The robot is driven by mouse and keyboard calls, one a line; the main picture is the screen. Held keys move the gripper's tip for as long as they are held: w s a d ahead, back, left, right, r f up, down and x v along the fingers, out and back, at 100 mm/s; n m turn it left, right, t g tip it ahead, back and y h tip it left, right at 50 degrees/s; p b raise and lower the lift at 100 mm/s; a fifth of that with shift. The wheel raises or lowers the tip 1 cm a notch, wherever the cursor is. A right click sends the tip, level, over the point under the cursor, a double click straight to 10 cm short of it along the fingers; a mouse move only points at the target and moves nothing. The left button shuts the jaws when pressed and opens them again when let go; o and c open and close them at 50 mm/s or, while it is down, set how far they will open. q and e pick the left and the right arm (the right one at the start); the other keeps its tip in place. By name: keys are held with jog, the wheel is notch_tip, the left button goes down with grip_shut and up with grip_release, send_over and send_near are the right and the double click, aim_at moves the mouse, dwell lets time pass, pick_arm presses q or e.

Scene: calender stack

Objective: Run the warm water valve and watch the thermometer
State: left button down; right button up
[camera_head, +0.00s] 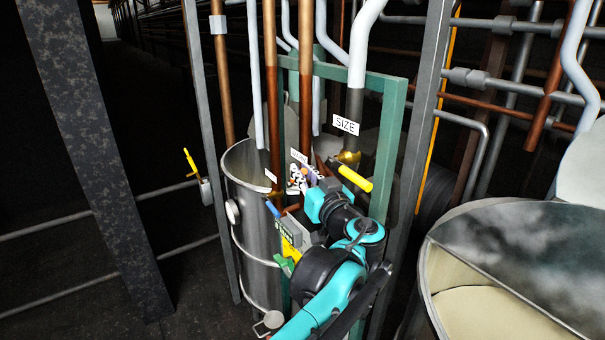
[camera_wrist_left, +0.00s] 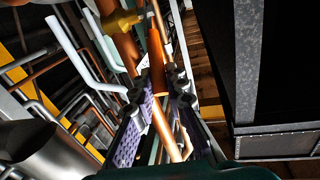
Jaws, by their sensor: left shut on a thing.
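My left gripper (camera_head: 302,182) is among the pipes in front of the metal tank (camera_head: 262,250). In the left wrist view its two purple-padded fingers (camera_wrist_left: 157,92) are shut on an orange-red bar-shaped handle (camera_wrist_left: 157,62). In the head view the gripper and arm hide most of that handle. A yellow-handled valve (camera_head: 355,179) with a brass body is just right of the gripper. A blue handle (camera_head: 272,209) is to its lower left. A round pale gauge (camera_head: 232,211), possibly the thermometer, sits on the tank's left side; its reading is too small to tell. My right gripper is not in view.
A green frame (camera_head: 388,150) and grey posts (camera_head: 420,130) stand close around the pipes. A white SIZE tag (camera_head: 346,125) hangs above the yellow handle. A large open vat (camera_head: 432,290) is at lower right. Another yellow handle (camera_head: 189,161) is at left.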

pick_arm(q)
notch_tip(320, 180, down, 7)
jog(key=s+d+m+t+y+b, duration=0.1)
jog(key=t+b, duration=0.7)
jog(key=b, duration=0.8)
jog(key=shift+s+d+m+t, duration=0.3)
jog(key=shift+s+m, duration=0.35)
jog(key=shift+m, duration=0.45)
jog(key=c, duration=1.5)
grip_release()
jog(key=v, duration=1.2)
jog(key=shift+f, duration=0.1)
